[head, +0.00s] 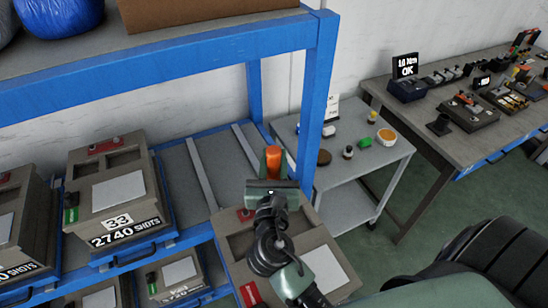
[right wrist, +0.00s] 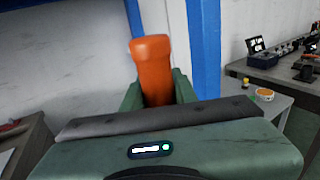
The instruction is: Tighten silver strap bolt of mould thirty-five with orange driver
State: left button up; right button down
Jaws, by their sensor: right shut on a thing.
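My right gripper (head: 273,172) is shut on the orange driver (head: 273,154), whose orange handle stands up between the fingers. In the right wrist view the orange handle also shows upright between the green fingers of the gripper (right wrist: 158,92). The driver's tip is hidden behind the gripper body. In the head view the gripper is over the back part of a grey-brown mould (head: 232,228) at the bottom centre. My arm covers much of this mould and its number is not readable. I cannot make out a silver strap bolt. My left gripper is not in view.
A mould marked 33 (head: 103,172) stands to the left on the blue rack (head: 318,100). A blue post rises just right of the gripper. A grey side table (head: 345,165) holds small items. A workbench (head: 445,140) with a 'OK' display (head: 405,65) stands at right.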

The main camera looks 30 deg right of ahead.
aim_at(274, 148)
jog(key=shift+f+b, duration=0.45)
jog(key=shift+f, duration=0.45)
dwell(0.8)
jog(key=shift+s+r, duration=0.1)
dwell(0.9)
jog(key=shift+r+p, duration=2.25)
jog(key=shift+r, duration=0.4)
